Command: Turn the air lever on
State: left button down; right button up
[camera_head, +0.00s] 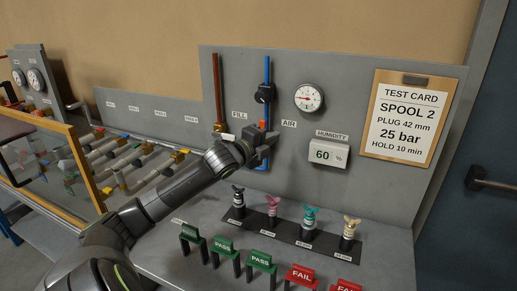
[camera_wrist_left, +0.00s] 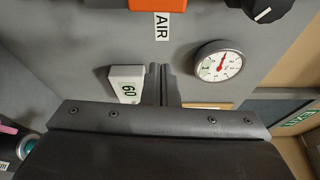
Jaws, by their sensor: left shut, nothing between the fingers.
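The blue air pipe (camera_head: 267,70) runs down the grey panel beside the AIR label (camera_head: 289,124). A small orange part (camera_head: 263,124), seemingly the air lever, sits low on this pipe just above my gripper. In the left wrist view an orange block (camera_wrist_left: 157,4) is cut off at the top edge, above the AIR label (camera_wrist_left: 162,26). My left gripper (camera_head: 268,144) is shut and empty in front of the panel, just below the orange part; its closed fingers (camera_wrist_left: 163,85) point at the panel. I cannot tell whether they touch anything. My right gripper is in neither view.
A round gauge (camera_head: 309,97) and a humidity display (camera_head: 328,153) are right of the pipe. A black knob (camera_head: 264,93) sits higher on it. The brown FILL pipe (camera_head: 217,90) is left. Several coloured plugs (camera_head: 311,219) and PASS/FAIL tags (camera_head: 262,259) stand on the bench below.

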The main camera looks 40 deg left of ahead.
pick_arm(q)
jog(key=s, duration=0.7)
jog(key=shift+s+a+b, duration=0.15)
jog(key=shift+a+b, duration=0.2)
jog(key=shift+a, duration=0.1)
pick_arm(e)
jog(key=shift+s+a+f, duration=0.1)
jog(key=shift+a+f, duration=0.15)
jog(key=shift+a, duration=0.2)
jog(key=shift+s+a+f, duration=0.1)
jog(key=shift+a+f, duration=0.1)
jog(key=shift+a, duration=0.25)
pick_arm(q)
jog(key=shift+f, duration=0.1)
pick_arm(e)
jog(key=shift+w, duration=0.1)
